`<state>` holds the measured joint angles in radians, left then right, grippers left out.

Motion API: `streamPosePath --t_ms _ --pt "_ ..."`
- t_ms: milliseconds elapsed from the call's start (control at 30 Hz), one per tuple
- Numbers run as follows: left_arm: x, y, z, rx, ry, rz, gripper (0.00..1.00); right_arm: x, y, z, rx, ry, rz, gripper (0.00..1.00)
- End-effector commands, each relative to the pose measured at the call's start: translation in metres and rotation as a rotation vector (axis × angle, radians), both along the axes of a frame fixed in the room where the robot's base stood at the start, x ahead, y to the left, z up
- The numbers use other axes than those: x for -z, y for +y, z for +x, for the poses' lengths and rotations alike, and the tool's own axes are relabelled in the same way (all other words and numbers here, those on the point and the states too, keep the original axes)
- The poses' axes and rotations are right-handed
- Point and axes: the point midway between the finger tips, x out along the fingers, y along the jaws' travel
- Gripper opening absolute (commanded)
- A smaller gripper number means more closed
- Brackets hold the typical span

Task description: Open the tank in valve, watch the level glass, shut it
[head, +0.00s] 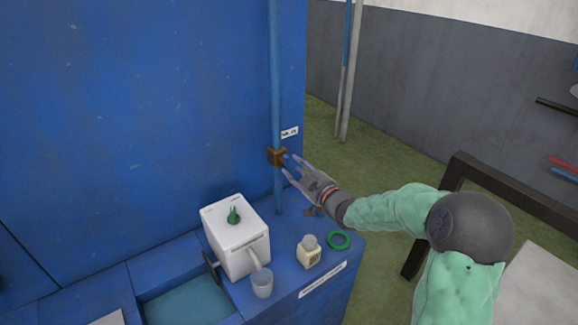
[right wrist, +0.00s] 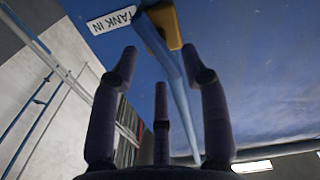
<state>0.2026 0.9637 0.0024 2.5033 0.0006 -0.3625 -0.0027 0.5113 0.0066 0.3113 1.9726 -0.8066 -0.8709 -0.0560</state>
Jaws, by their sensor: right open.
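The tank in valve (head: 277,156) is a small brass-brown body on a vertical blue pipe (head: 275,80) at the corner of a blue wall. A white label (head: 290,132) is just above it; in the right wrist view the label (right wrist: 111,20) reads "TANK IN". The valve (right wrist: 168,22) shows there beyond the fingertips, with a blue part in front that I cannot tell from a handle or pipe. My right gripper (head: 288,164) is open, its fingers pointing at the valve from the right, close by; contact is unclear. I cannot identify the level glass for sure. My left gripper is out of view.
Below, a blue counter holds a white box (head: 238,245) with a green top piece, a cup (head: 262,284), a small bottle (head: 308,252) and a green ring (head: 339,240). A basin (head: 190,302) is at left. A dark-framed table (head: 500,188) stands at right.

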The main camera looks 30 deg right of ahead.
Motion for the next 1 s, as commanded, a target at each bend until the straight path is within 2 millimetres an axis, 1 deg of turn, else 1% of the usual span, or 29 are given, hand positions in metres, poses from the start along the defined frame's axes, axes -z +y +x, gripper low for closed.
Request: streamPosePath --t_ms 33,100,300,633,667,700,767,800,833,1000 --pt "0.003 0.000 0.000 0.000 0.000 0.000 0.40 0.002 0.002 0.009 -0.002 0.000 0.001 0.46" --pt "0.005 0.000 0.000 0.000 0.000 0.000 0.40 0.001 0.003 0.018 -0.002 0.000 0.000 0.46" --pt "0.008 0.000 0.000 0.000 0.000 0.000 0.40 0.000 0.003 0.035 0.000 -0.001 0.000 0.46" --pt "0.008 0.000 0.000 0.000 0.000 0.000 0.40 0.000 0.003 0.038 0.000 0.001 0.000 0.46" --pt "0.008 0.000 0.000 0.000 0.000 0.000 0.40 0.000 0.003 0.038 0.000 0.000 0.000 0.43" --pt "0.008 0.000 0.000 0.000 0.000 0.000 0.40 0.000 0.003 0.038 0.000 0.000 0.000 0.32" --pt "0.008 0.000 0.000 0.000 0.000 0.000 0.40 0.000 0.003 0.038 0.000 0.000 0.000 0.15" --pt "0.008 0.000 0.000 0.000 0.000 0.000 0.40 0.000 0.003 0.038 0.000 0.000 0.000 0.04" --pt "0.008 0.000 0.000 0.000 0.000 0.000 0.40 0.000 0.003 0.038 0.000 0.000 0.000 0.00" --pt "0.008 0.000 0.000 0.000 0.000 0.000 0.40 0.000 0.003 0.038 0.000 0.000 0.005 0.00"
